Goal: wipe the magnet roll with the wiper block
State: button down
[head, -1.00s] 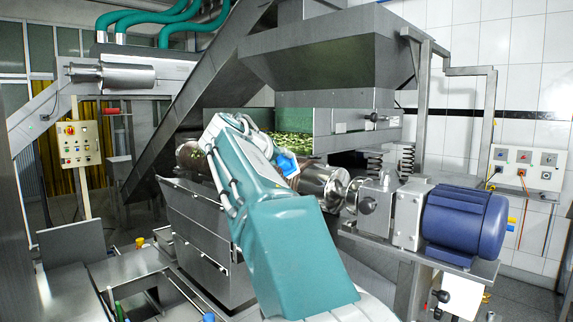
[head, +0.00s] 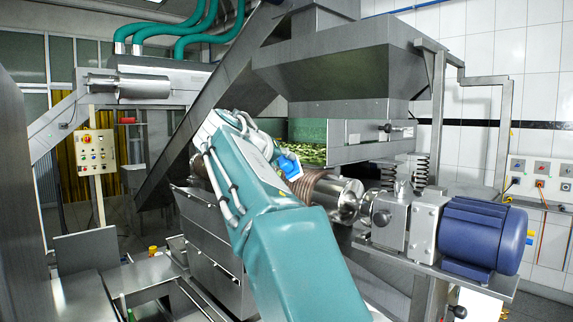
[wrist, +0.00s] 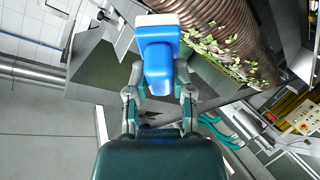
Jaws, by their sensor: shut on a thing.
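The magnet roll (head: 316,190) is a brownish ridged cylinder with a shiny metal end, lying across the machine below the hopper. In the wrist view the roll (wrist: 215,28) runs along the upper right, with green leafy bits on and beside it. My gripper (wrist: 158,72) is shut on the wiper block (wrist: 158,62), a blue block with a white pad at its far end. The block is close beside the roll; I cannot tell if they touch. In the head view the block (head: 290,165) shows just past my arm, which hides my gripper and part of the roll.
A blue motor (head: 482,233) with its drive stands right of the roll. The steel hopper (head: 335,75) and green-walled feed (head: 345,130) rise behind it. Springs (head: 421,170) stand at the right. A control box (head: 97,152) stands at the far left.

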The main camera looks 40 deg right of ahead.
dwell(0.3)
jog(key=shift+w+d+f, duration=0.7)
jog(key=shift+d, duration=0.25)
jog(key=shift+w+d+f, duration=0.65)
jog(key=shift+d+f, duration=0.1)
jog(key=shift+d, duration=0.15)
jog(key=shift+w+d+f, duration=0.7)
jog(key=shift+d, duration=0.25)
jog(key=shift+d+f, duration=0.55)
jog(key=shift+d, duration=0.25)
jog(key=shift+w, duration=0.1)
jog(key=shift+w, duration=3.75)
jog(key=shift+s+d, duration=0.15)
jog(key=shift+s, duration=5.6)
jog(key=shift+r, duration=0.1)
